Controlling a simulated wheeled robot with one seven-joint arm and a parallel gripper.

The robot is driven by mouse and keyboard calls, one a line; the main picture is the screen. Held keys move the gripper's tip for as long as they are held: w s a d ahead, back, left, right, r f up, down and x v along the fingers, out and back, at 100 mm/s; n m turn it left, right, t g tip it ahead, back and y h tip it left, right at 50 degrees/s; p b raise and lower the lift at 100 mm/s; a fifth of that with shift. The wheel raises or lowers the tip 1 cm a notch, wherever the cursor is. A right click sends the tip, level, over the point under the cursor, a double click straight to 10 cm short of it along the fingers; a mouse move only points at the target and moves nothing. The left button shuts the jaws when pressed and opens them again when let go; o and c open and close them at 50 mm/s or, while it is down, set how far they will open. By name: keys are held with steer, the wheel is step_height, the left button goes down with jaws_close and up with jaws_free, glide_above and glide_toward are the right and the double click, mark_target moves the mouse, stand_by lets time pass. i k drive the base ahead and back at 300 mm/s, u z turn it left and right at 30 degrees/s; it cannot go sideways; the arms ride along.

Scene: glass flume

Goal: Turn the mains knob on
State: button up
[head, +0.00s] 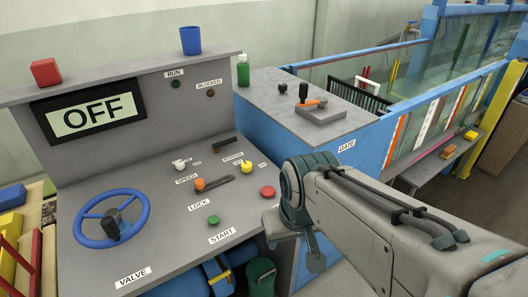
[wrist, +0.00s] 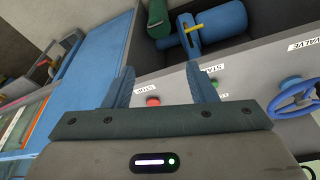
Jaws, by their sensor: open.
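The sloped grey control panel (head: 150,205) carries a small white knob (head: 180,164) with small labels beside it that I cannot read. A yellow knob (head: 246,167) sits to its right, below a label that seems to read BYPASS. I cannot tell for sure which one is the mains knob. The display (head: 90,117) reads OFF. My gripper (wrist: 160,80) shows in the wrist view, open and empty, its fingers apart above the panel's front edge. A red button (wrist: 152,101) appears between the fingers, apart from them. Neither knob shows clearly in the wrist view.
A red block (head: 45,72) and a blue cup (head: 190,40) stand on the ledge. My arm covers the lower right of the head view.

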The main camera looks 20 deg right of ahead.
mark_target(246, 167)
steer(key=k, duration=0.55)
steer(key=z, duration=0.3)
steer(key=i, duration=1.4)
steer(key=u, duration=0.55)
